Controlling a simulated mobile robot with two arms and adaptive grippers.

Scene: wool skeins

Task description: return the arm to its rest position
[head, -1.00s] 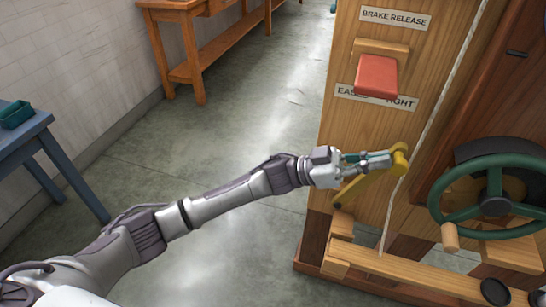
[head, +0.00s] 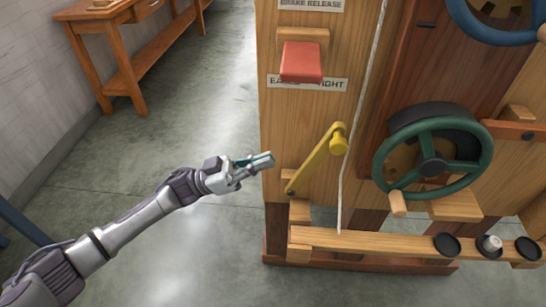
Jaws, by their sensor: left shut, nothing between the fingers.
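My left gripper (head: 258,163) is in the head view, left of the wooden machine's front panel. It is shut and empty, with its fingers pointing right. A yellow lever (head: 318,160) is on the panel to the right of the fingertips, with a gap between them in the picture. The lever slants from lower left to upper right, with a round yellow knob at its upper end. My left arm reaches in from the lower left. My right gripper is not in view.
The wooden machine carries a red block (head: 301,62), a white cord (head: 362,110), a green handwheel (head: 433,160) and a low wooden rail (head: 375,243) with black discs. A wooden bench (head: 120,50) stands at the back left. Grey floor (head: 200,110) lies open between.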

